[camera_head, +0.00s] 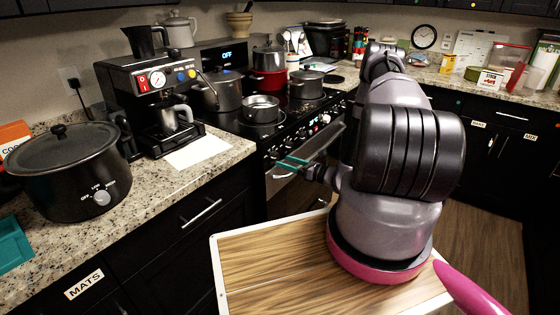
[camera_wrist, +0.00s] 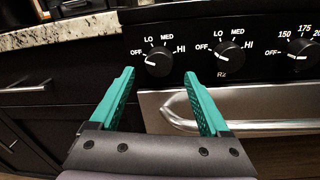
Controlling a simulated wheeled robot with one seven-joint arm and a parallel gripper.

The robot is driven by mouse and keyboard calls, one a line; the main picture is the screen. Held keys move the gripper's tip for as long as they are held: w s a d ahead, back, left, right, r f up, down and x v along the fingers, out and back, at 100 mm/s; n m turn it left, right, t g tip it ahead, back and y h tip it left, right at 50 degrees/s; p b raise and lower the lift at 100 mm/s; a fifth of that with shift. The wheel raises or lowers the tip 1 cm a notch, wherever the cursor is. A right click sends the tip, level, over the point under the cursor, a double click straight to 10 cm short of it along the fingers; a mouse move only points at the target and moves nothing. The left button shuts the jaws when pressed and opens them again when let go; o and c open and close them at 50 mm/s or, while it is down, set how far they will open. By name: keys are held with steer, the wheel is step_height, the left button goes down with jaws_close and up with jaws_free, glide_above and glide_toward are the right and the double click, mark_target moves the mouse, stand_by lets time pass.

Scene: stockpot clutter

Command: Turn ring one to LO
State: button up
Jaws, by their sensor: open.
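The stove's leftmost dial (camera_wrist: 158,62), a black knob with a white pointer, has OFF, LO, MED and HI printed around it. Its pointer is on the left, toward OFF. A second dial (camera_wrist: 229,54), labelled R2, sits to its right with its pointer also toward OFF. No label shows under the leftmost dial. My gripper (camera_wrist: 159,76) is open and empty, its teal fingers spread either side of the leftmost dial in the picture; I see no contact. In the head view my gripper (camera_head: 291,162) is in front of the stove's left front edge.
A steel oven handle (camera_wrist: 250,126) runs below the dials. A third dial (camera_wrist: 305,50), with temperature numbers, is farther right. Pots, including a small steel pot (camera_head: 261,107), stand on the stove. A coffee machine (camera_head: 158,100) and black slow cooker (camera_head: 71,170) stand on the left counter.

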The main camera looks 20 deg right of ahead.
mark_target(276, 159)
steer(key=shift+x, duration=1.75)
steer(key=shift+s, duration=0.1)
jaws_close()
steer(key=shift+m, duration=0.4)
steer(key=m, duration=0.3)
steer(key=shift+m, duration=0.3)
steer(key=shift+s+a+m+t, duration=0.1)
steer(key=shift+m+t, duration=0.2)
steer(key=shift+m, duration=2)
